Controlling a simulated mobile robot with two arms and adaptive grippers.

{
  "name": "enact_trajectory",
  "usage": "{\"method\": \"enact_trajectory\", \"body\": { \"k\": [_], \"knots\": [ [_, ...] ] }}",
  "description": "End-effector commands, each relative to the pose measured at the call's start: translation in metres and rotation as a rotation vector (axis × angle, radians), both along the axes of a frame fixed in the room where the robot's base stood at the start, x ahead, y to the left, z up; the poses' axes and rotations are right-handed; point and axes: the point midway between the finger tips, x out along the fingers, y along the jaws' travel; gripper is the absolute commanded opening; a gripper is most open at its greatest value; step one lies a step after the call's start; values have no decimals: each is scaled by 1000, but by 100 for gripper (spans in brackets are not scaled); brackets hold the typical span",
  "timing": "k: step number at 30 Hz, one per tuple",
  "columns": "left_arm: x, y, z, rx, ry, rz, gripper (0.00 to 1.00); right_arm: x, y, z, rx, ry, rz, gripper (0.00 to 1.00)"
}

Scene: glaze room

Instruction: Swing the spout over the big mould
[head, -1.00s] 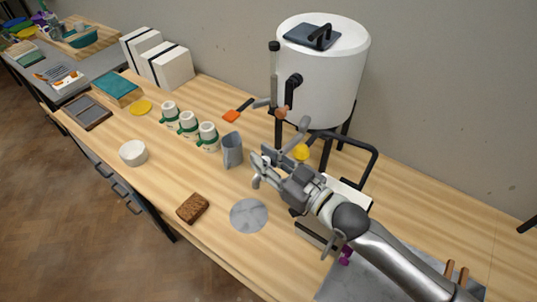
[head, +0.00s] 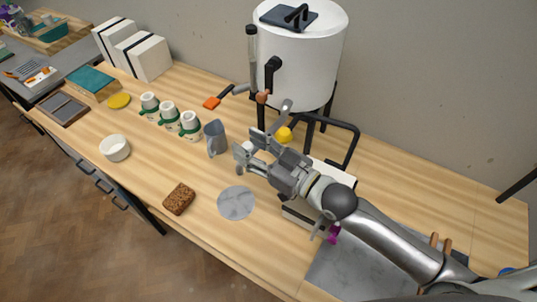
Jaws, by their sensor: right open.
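The white tank (head: 300,58) stands on dark legs at the back, with a dark tap and a brown knob (head: 262,97) on its front. My right gripper (head: 262,133) is open and empty, in front of and below the tank, right of the grey jug (head: 215,137) and apart from the spout. Two large white blocks with black straps (head: 142,58) stand at the back left; I cannot tell whether one is the big mould. My left gripper is not in view.
Three white pieces with green bands (head: 169,112) stand left of the jug. A white bowl (head: 115,148), brown sponge (head: 179,199) and grey disc (head: 236,203) lie nearer the front edge. A black bar (head: 345,128) and a partly hidden white block (head: 335,173) are by my right arm.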

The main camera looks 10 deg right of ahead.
Motion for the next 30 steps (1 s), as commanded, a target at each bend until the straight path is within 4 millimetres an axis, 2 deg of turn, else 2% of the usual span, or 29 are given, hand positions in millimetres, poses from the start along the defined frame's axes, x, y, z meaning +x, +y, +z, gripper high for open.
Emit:
{"method": "enact_trajectory", "body": {
  "k": [12,18,30],
  "knots": [
    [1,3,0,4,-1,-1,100,-53,-45,-1,-4,3,2,42],
    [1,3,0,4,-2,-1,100,-73,-62,0,-3,2,2,42],
    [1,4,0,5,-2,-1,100,-87,-75,1,-1,-2,1,42]
  ]
}}
